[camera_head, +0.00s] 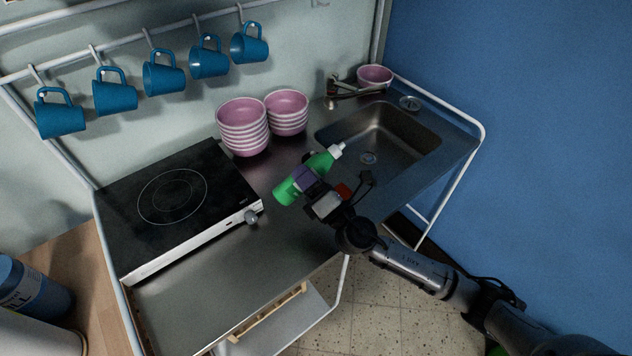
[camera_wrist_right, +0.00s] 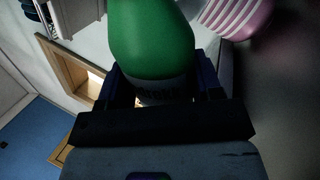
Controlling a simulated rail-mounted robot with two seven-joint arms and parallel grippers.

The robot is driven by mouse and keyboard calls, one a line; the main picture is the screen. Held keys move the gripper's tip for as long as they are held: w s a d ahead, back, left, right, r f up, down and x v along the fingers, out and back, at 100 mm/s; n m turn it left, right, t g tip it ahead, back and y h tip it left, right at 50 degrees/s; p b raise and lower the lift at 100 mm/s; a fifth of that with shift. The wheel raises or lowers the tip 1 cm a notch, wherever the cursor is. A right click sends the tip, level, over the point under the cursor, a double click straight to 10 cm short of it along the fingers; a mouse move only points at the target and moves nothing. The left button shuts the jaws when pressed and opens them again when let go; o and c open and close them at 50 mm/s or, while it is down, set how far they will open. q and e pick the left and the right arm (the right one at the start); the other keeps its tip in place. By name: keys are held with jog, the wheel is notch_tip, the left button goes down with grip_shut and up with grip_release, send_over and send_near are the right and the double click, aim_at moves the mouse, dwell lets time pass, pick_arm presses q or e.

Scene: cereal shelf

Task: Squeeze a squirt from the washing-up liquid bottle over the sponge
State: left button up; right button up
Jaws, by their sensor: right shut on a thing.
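The washing-up liquid bottle (camera_head: 285,192) is green with a white cap. It is held tilted over the counter between the hob and the sink, cap pointing to the upper right, towards the sink. My right gripper (camera_head: 306,178) is shut around the bottle's middle. In the right wrist view the green bottle (camera_wrist_right: 150,38) fills the space between the two dark fingers (camera_wrist_right: 162,92). I cannot make out a sponge in either view; the gripper and bottle hide part of the counter. My left gripper is not in view.
Two stacks of pink bowls (camera_head: 243,128) stand behind the bottle. The sink (camera_head: 405,135) with its tap (camera_head: 345,90) lies to the right, a pink bowl (camera_head: 375,75) behind it. A black hob (camera_head: 175,195) is left. Several blue mugs (camera_head: 163,75) hang above. The front counter (camera_head: 210,285) is clear.

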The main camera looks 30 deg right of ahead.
jog(key=m+h+b, duration=0.1)
jog(key=m, duration=0.1)
jog(key=a+m+h+b, duration=0.1)
jog(key=m, duration=0.2)
jog(key=a+m+h+b, duration=0.1)
jog(key=m, duration=0.1)
jog(key=shift+f+t+h, duration=0.3)
jog(key=shift+t+h, duration=0.1)
jog(key=m+h, duration=0.1)
jog(key=m, duration=0.1)
jog(key=m+h+b, duration=0.1)
jog(key=m, duration=0.1)
jog(key=shift+r, duration=0.4)
jog(key=m, duration=0.1)
jog(key=m+h, duration=0.2)
jog(key=m, duration=0.1)
jog(key=shift+d+r+g+b, duration=0.25)
jog(key=shift+d+g+b, duration=0.05)
jog(key=shift+g+b, duration=0.1)
jog(key=shift+d+m+g+h, duration=0.35)
jog(key=shift+m+h, duration=0.35)
jog(key=shift+m, duration=0.5)
jog(key=shift+d+r+m+g+h, duration=0.35)
jog(key=shift+d+m+h, duration=0.05)
jog(key=shift+m, duration=0.6)
